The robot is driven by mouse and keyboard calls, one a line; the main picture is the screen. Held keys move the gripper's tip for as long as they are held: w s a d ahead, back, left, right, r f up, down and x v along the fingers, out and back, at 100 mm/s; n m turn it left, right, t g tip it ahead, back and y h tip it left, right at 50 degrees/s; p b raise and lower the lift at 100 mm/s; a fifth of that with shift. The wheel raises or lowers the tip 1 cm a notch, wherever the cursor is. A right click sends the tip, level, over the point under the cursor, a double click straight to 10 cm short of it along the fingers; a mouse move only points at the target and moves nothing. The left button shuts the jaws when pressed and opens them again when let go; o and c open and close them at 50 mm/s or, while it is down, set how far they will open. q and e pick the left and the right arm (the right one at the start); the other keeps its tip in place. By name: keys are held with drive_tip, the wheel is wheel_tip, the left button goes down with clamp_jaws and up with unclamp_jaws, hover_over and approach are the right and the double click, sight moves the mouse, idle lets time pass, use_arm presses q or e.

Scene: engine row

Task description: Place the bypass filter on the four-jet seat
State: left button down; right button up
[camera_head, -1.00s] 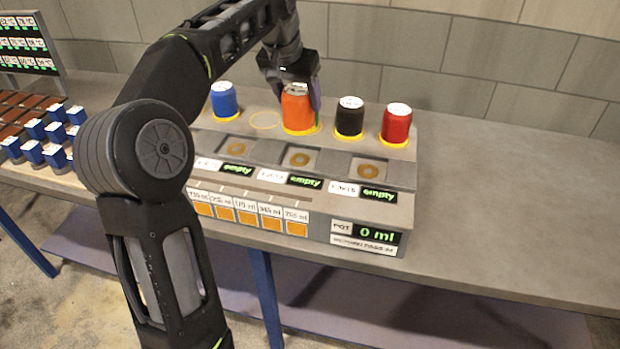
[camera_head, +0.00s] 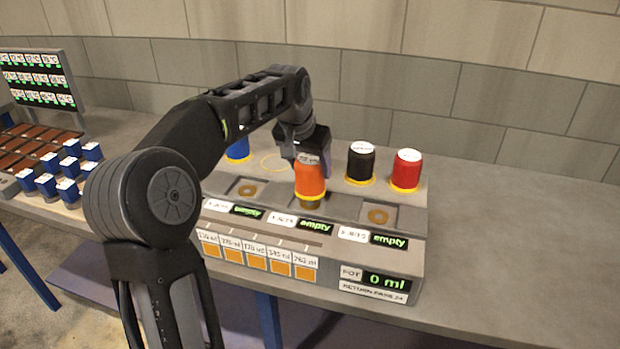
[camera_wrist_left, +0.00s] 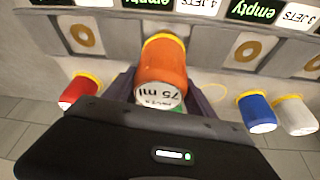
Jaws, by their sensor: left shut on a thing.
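My left gripper (camera_head: 309,160) is shut on an orange filter (camera_head: 309,180) with a yellow bottom rim and a white top label. The filter is upright, over the middle of the seats visible in the head view, and covers most of that seat. I cannot tell whether it touches. In the left wrist view the orange filter (camera_wrist_left: 163,68) shows between the fingers, its label reading "75 ml". An upside-down "4 JETS" label (camera_wrist_left: 198,7) shows there near the seat row. One bare seat (camera_head: 245,189) is to the left and another (camera_head: 378,215) to the right. My right gripper is out of view.
Behind the seats stand a blue filter (camera_head: 238,149), a black filter (camera_head: 361,162) and a red filter (camera_head: 406,171). A white filter (camera_wrist_left: 294,115) shows in the left wrist view. An empty yellow ring (camera_head: 277,163) lies between blue and black. The bench (camera_head: 500,225) at right is clear.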

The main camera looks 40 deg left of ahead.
sight(310, 179)
use_arm(q)
drive_tip(key=shift+f, duration=1.8)
drive_tip(key=shift+f, duration=0.1)
drive_tip(key=shift+c, duration=1.5)
unclamp_jaws()
drive_tip(key=shift+f, duration=0.1)
drive_tip(key=shift+r, duration=0.2)
drive_tip(key=v, duration=1.2)
drive_tip(key=shift+b, duration=0.35)
